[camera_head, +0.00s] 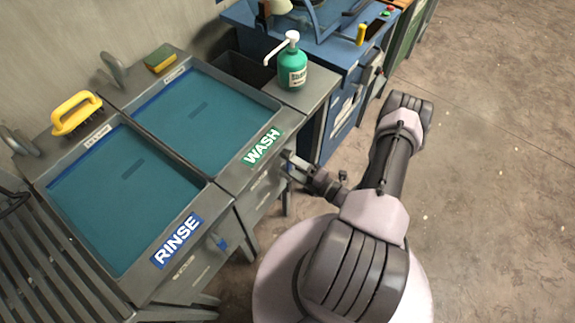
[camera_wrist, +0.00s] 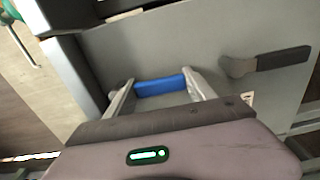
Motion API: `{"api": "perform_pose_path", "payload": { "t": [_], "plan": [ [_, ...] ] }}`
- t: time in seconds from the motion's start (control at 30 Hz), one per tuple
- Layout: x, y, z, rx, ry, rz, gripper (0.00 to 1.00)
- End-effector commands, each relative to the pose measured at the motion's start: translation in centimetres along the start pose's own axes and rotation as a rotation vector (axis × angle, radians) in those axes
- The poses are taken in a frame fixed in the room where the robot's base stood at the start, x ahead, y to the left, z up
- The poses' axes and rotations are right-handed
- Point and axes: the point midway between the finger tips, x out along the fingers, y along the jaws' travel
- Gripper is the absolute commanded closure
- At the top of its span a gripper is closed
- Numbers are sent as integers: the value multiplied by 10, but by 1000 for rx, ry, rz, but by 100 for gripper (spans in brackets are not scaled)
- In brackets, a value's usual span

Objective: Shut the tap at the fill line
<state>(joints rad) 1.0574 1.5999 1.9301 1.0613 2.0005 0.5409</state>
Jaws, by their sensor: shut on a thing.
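In the head view, the rinse basin (camera_head: 191,206) and the wash basin (camera_head: 278,132) both hold flat teal water. A small white label (camera_head: 97,137) is on the rinse basin's back rim, its text too small to read. A blue lever (camera_head: 222,244) is on the rinse basin's front. My gripper (camera_head: 290,165) is at the wash basin's front. In the wrist view, my gripper (camera_wrist: 158,90) is shut on a blue bar (camera_wrist: 160,85) spanning between its fingertips. Fingers hide the bar's ends.
A green soap pump (camera_head: 292,70) stands beside the wash basin. A yellow brush (camera_head: 76,112) and a sponge (camera_head: 160,58) lie on the back rims. A blue workbench (camera_head: 345,120) stands to the right. Open floor (camera_head: 490,160) lies at right.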

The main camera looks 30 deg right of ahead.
Motion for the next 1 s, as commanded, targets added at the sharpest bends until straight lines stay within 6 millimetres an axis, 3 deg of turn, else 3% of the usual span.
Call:
{"api": "perform_pose_path", "payload": {
  "t": [0.57,0.6,0.7,1.0],
  "plan": [
    [0,0,2,-36,0,-1,100],
    [0,0,2,-35,0,-1,29],
    [0,0,2,-34,0,-1,15],
    [0,0,2,-32,0,0,15]
  ]
}}
